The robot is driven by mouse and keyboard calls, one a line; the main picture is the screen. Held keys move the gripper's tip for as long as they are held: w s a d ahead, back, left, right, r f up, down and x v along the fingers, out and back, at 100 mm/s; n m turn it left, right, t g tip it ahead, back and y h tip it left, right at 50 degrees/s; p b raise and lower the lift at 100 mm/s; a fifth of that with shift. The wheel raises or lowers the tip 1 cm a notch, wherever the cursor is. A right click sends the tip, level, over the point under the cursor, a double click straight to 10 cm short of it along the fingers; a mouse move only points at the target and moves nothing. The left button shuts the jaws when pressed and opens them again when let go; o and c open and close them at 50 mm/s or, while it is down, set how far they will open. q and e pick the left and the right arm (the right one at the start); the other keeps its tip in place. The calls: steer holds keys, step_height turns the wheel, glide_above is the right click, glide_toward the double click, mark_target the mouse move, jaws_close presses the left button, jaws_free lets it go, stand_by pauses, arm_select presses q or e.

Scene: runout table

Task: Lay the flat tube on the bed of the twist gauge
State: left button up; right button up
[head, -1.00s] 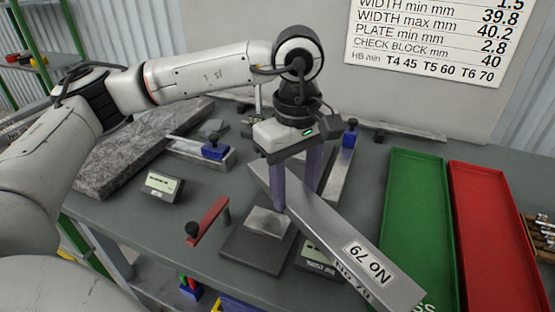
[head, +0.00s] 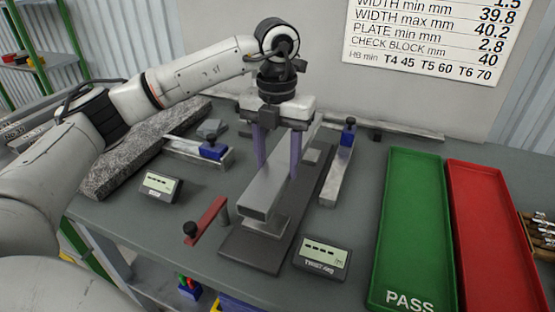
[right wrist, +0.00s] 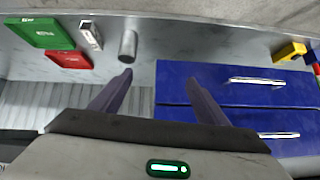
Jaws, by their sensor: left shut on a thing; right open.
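My left gripper (head: 277,150) is shut on the flat tube (head: 263,198), a grey rectangular metal bar seen from its near end in the head view. The tube lies lengthwise over the twist gauge (head: 250,250), a dark base plate with metal blocks and a red arm (head: 207,220) on its left side. The tube's near end is just over the near block (head: 268,226); I cannot tell whether it touches. The fingers hide part of the tube. My right gripper (right wrist: 158,85) is open and empty in the right wrist view.
A display box (head: 322,258) stands right of the gauge, another (head: 161,186) to its left. A metal fixture with a blue block (head: 340,170) stands close on the right. Green (head: 408,225) and red (head: 500,240) trays lie further right. Blue drawers (right wrist: 240,85) show in the right wrist view.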

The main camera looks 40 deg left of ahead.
stand_by(0.4)
arm_select(q)
steer(key=shift+f+b, duration=2)
steer(key=shift+f, duration=1.05)
steer(key=shift+f, duration=0.35)
steer(key=o, duration=1.6)
steer(key=shift+c, duration=0.2)
steer(key=shift+f, duration=0.1)
step_height(320, 180, up, 10)
steer(key=shift+s+r, duration=0.1)
steer(key=shift+r, duration=0.15)
